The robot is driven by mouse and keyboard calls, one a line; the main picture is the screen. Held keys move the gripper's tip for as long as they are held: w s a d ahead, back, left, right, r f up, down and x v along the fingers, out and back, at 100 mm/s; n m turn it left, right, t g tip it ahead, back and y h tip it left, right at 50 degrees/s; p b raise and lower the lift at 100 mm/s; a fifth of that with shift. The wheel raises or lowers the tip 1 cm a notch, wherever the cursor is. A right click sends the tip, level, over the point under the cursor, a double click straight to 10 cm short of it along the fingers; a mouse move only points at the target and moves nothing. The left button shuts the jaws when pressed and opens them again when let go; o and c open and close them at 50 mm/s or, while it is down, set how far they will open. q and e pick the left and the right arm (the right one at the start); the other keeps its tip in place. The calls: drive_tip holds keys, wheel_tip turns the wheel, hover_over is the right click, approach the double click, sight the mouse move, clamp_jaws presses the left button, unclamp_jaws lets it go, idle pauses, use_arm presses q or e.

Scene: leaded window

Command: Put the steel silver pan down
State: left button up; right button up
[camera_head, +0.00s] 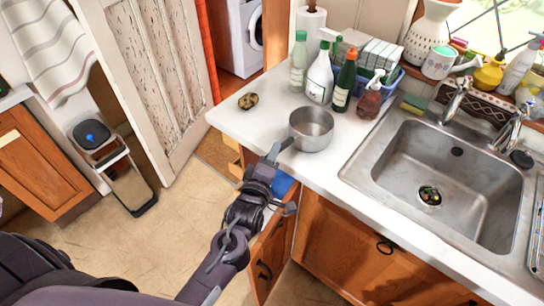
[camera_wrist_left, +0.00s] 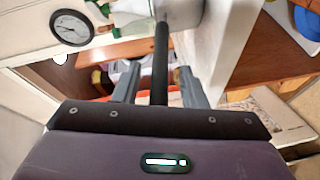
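The steel silver pan (camera_head: 311,130) appears to rest upright on the white worktop (camera_head: 243,122), near its front edge and left of the sink. Its handle points down-left past the edge toward my left gripper (camera_head: 274,154). In the left wrist view, the dark handle (camera_wrist_left: 160,65) runs between the two fingers of my left gripper (camera_wrist_left: 158,85). Gaps show on both sides of the handle, so the gripper is open around it. Part of the pan's grey body (camera_wrist_left: 183,14) shows at the top. My right gripper is not in view.
Several bottles (camera_head: 320,78) and a blue basket (camera_head: 388,82) stand behind the pan. The steel sink (camera_head: 449,180) is to the right. A small brown item (camera_head: 248,101) lies at the left, with bare worktop around it. A cupboard door (camera_head: 268,250) stands open below my gripper.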

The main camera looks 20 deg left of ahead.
use_arm(q)
drive_tip(key=shift+r, duration=0.3)
drive_tip(key=s+b, duration=0.2)
drive_tip(key=s, duration=1)
drive_tip(key=shift+d+r+b, duration=0.15)
drive_tip(key=shift+r+b, duration=0.25)
drive_tip(key=shift+f, duration=0.1)
